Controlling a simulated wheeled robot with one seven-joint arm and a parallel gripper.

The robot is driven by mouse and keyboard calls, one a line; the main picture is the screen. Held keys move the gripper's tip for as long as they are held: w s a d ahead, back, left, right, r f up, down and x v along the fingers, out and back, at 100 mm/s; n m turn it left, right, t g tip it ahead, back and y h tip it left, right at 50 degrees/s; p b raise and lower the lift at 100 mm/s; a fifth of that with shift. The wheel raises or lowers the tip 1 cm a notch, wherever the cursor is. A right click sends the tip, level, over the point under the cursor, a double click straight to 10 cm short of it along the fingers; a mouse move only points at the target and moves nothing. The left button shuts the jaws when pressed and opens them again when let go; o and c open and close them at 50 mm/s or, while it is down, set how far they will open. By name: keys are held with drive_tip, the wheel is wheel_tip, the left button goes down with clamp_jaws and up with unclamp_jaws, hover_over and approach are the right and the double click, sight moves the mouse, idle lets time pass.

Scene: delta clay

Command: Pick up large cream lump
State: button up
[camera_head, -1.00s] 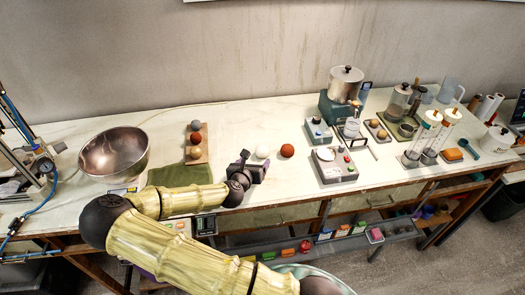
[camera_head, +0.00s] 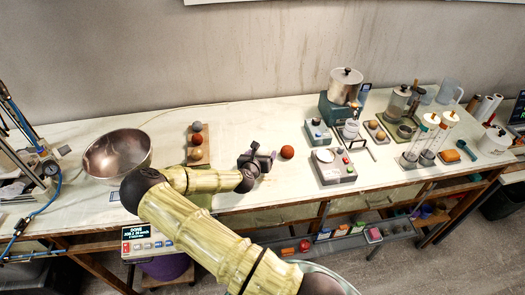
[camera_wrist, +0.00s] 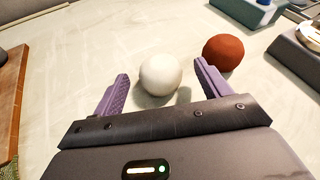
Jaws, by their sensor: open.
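The large cream lump (camera_wrist: 160,77) is a smooth, pale ball on the white table. In the wrist view it sits between the tips of my gripper's purple fingers (camera_wrist: 162,69), with a gap visible on each side. The fingers are spread open and hold nothing. In the head view my gripper (camera_head: 263,160) is over the spot by the red-brown ball and hides the cream lump there.
A red-brown ball (camera_head: 287,152) lies just right of my gripper. A wooden board (camera_head: 189,139) with several balls is to the left, and a steel bowl (camera_head: 117,154) farther left. A grey device (camera_head: 335,174) stands to the right.

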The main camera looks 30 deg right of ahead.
sight(262, 151)
drive_tip(key=shift+w+d+f, duration=0.25)
drive_tip(key=shift+w+d, duration=0.15)
drive_tip(key=shift+w, duration=0.05)
drive_tip(key=c, duration=1.2)
drive_tip(key=shift+o, duration=0.2)
wheel_tip(262, 151, up, 10)
drive_tip(key=shift+b, duration=0.85)
drive_tip(key=shift+a, duration=0.15)
